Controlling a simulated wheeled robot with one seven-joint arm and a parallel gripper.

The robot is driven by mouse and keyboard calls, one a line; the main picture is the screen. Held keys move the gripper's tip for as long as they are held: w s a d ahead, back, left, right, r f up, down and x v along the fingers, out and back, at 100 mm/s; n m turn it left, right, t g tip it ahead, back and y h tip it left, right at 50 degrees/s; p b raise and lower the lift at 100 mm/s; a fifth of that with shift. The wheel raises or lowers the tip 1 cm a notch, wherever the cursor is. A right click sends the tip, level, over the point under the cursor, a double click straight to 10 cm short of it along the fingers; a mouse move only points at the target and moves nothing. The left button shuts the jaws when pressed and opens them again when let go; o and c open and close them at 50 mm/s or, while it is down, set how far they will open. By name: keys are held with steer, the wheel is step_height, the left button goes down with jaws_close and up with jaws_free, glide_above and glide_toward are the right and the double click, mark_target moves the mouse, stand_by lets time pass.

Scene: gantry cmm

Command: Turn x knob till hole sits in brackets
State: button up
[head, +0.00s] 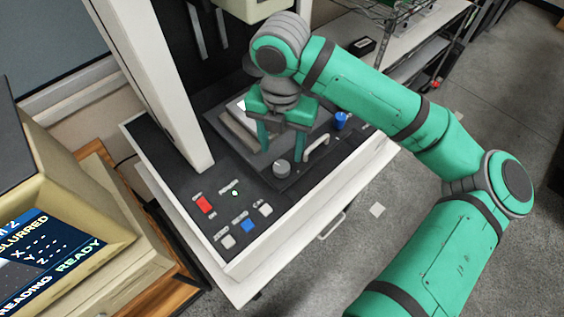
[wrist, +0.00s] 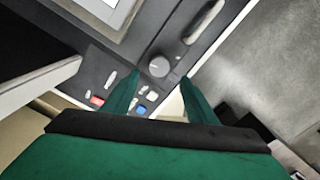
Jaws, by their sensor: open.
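A round grey knob (head: 281,169) stands on the dark machine deck near its front edge. I cannot read a label marking it as the x knob. My gripper (head: 281,150) is open, fingers pointing down above the deck close to this knob. In the wrist view, the grey knob (wrist: 158,66) shows between and just beyond the two fingertips (wrist: 160,77), with no visible contact. A blue knob (head: 340,120) stands farther right. The monitor (head: 55,255) at lower left is cut off; it shows "BLURRED", dashes by the axis letters and "READING READY". No hole or brackets are visible.
A pale handle (head: 316,147) rises right of the grey knob. A red button (head: 204,205), a blue button (head: 247,226) and pale buttons lie to the left. A white gantry column (head: 165,80) stands behind them. A wire shelf (head: 400,15) is at the back right.

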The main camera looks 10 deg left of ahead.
mark_target(282, 167)
step_height(282, 167, down, 8)
steer(key=shift+r, duration=0.1)
stand_by(0.4)
steer(key=c, duration=1.1)
